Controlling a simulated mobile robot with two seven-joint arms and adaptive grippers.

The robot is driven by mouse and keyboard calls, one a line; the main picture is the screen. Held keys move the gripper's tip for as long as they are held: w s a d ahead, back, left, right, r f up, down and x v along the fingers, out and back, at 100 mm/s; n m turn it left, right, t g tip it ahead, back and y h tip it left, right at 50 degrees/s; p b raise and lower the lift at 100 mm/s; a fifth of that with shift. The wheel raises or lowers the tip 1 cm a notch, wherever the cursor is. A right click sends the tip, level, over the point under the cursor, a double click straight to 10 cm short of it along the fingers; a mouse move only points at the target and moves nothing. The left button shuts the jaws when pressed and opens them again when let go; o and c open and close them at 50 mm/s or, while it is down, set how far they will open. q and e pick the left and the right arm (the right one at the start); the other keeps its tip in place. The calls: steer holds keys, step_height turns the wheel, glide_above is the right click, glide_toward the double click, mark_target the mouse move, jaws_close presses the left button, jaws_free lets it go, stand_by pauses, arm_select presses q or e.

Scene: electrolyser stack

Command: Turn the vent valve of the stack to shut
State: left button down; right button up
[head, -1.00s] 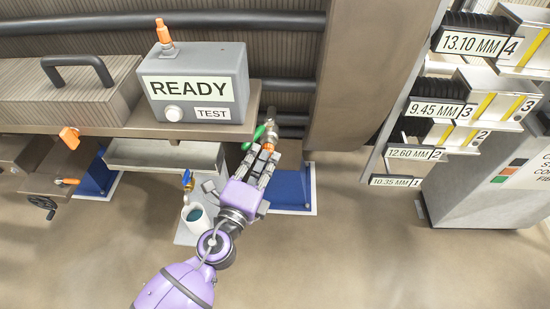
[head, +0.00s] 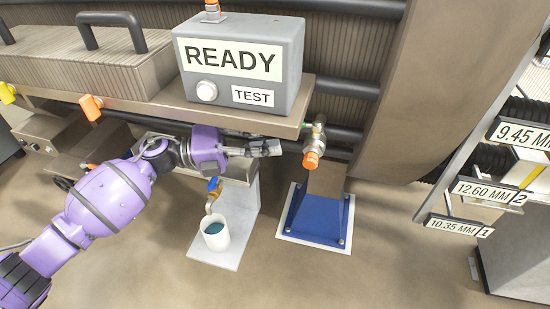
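A metal valve fitting (head: 318,132) with an orange end cap (head: 312,159) sticks out past the right end of the bench. No lever shows on it now, and I cannot tell how its handle stands. My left gripper (head: 276,148) reaches in from the left below the bench edge, its fingertips pointing at the fitting with a small apparent gap. It is seen side-on, so its opening is unclear. A tap with a blue handle (head: 214,187) stands above a white cup (head: 215,233) holding bluish liquid. No label names either valve. My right gripper is out of view.
A grey box (head: 240,65) reading READY and TEST sits on the bench (head: 150,105). A blue foot (head: 316,218) stands below the fitting. Labelled racks (head: 487,190) are at right. The floor between is clear.

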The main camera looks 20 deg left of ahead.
arm_select(q)
steer(key=shift+w+a+g+b, duration=0.3)
steer(key=shift+w+a+b, duration=0.2)
steer(key=shift+w+b, duration=0.3)
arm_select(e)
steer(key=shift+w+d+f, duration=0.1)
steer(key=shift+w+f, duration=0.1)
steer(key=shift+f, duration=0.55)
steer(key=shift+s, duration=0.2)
